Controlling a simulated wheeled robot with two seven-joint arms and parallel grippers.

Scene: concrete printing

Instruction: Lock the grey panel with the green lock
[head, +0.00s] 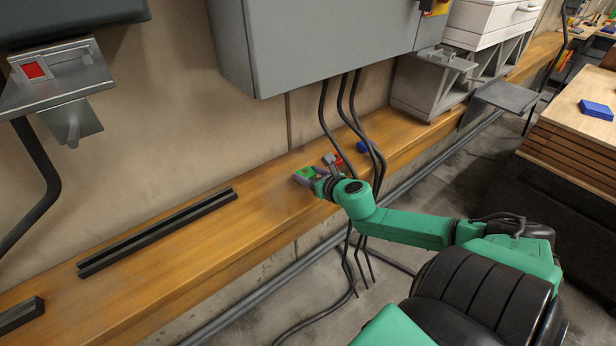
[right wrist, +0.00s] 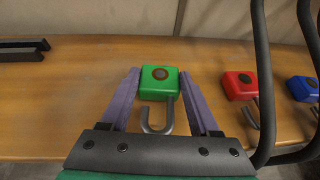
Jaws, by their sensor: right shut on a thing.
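My left gripper is not in view.
A red lock (right wrist: 238,85) and a blue lock (right wrist: 302,89) lie to the right on the ledge (head: 190,240). Black cables (head: 324,112) hang from the panel close to my right gripper. A black rail (head: 160,232) lies left on the ledge.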

